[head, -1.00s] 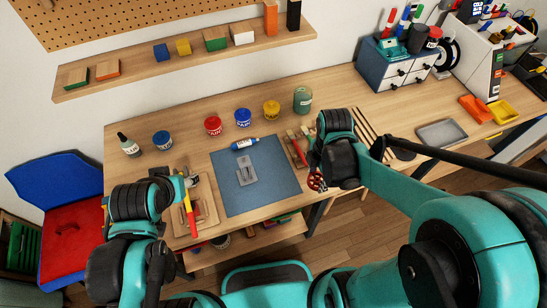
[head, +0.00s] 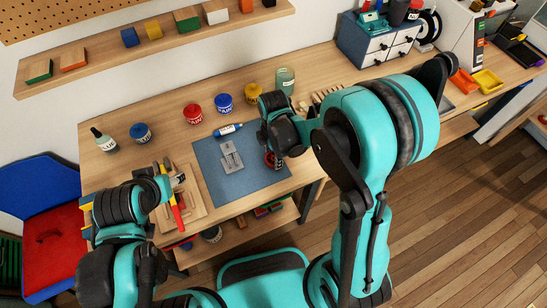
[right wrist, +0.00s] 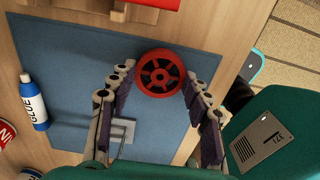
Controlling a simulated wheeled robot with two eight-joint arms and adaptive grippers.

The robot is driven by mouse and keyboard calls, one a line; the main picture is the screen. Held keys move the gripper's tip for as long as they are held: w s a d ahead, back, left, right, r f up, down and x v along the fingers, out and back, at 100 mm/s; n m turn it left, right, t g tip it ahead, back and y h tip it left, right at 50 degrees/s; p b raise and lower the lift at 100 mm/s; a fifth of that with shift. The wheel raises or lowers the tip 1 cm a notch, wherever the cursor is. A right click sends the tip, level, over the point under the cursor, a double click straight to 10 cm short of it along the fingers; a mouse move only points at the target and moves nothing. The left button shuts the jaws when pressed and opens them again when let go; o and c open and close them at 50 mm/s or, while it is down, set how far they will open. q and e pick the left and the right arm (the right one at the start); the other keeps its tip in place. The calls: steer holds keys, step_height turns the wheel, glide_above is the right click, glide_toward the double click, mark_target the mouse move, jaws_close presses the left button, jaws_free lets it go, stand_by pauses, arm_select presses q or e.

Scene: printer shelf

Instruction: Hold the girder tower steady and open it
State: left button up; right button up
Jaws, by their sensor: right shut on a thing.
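No tall girder tower can be made out; a flat grey bracket-like piece (head: 231,157) lies on the blue mat (head: 222,200). My right gripper (head: 273,160) is over the right part of the mat, to the right of the grey piece. In the right wrist view, its fingers (right wrist: 158,74) are shut on a red spoked wheel (right wrist: 160,73), with the grey piece (right wrist: 122,130) beyond on the mat. My left gripper (head: 178,180) is by the wooden tray at the left; its fingers are too hidden to tell their state.
A blue glue bottle (head: 228,129) lies at the mat's back edge. Paint jars, including a red one (head: 193,113), stand behind it. A wooden tray (head: 196,208) with tools is left of the mat. A shelf with blocks (head: 105,59) runs along the wall.

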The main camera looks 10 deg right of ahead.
steer(key=shift+f, duration=0.4)
steer(key=shift+f, duration=0.2)
steer(key=o, duration=1.3)
steer(key=shift+r, duration=0.15)
